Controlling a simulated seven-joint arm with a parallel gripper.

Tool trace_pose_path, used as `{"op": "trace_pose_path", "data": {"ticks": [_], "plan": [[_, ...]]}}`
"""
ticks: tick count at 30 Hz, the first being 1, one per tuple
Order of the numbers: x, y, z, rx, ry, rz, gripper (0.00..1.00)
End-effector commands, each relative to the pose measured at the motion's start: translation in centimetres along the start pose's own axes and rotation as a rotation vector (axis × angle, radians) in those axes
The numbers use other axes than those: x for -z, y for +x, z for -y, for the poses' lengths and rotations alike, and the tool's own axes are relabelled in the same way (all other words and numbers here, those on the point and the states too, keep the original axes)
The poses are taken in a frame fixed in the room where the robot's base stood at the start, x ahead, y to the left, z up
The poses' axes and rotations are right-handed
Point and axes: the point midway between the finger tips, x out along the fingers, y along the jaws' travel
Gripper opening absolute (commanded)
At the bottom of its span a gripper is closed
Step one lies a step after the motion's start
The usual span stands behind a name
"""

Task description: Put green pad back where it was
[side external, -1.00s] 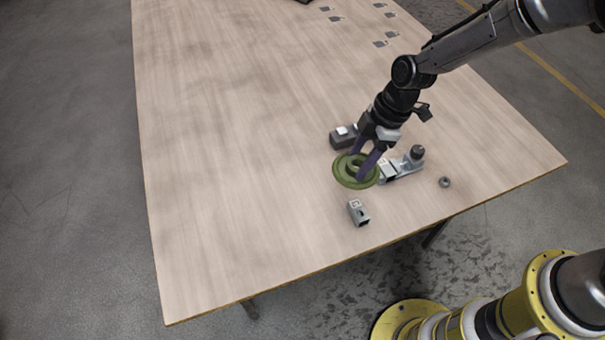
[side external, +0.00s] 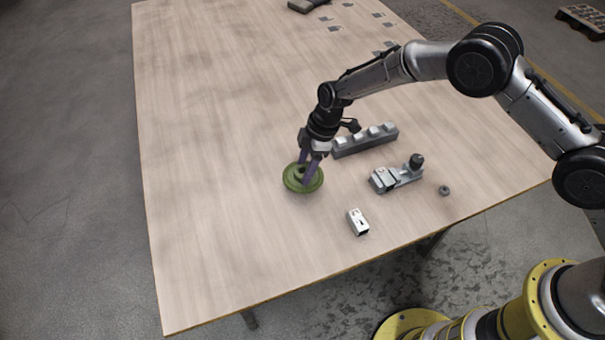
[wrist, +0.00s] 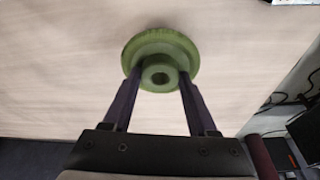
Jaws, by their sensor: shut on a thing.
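The green pad (side external: 291,182) is a round, stepped disc with a raised hub that has a hole in it. My gripper (side external: 305,172) is shut on the pad, with its two purple fingers on either side of the hub. In the wrist view the green pad (wrist: 160,50) sits between the fingertips of my gripper (wrist: 159,78), its wide flange beyond them.
A long grey bar with several light blocks (side external: 365,141) lies right of my gripper. A metal fixture with a dark knob (side external: 397,176), a small ring (side external: 444,190) and a small bracket (side external: 358,222) are nearer the front edge. The table (side external: 215,150) is clear to the left.

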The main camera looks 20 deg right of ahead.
Motion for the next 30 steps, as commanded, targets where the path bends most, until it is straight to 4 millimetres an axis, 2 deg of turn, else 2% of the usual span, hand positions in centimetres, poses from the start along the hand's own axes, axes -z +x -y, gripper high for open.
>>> {"op": "trace_pose_path", "data": {"ticks": [5, 12, 25, 26, 30], "plan": [[0.2, 0.9, -0.5, 0.0, -0.001, 0.0, 0.06], [-0.5, 3.8, -0.7, 0.0, 0.0, 0.0, 0.06], [-0.6, 4.3, -0.6, 0.0, 0.0, 0.0, 0.06], [-0.7, 4.4, -0.6, 0.0, 0.0, 0.0, 0.6], [-0.7, 4.3, -0.6, 0.0, 0.0, 0.0, 0.85]]}}
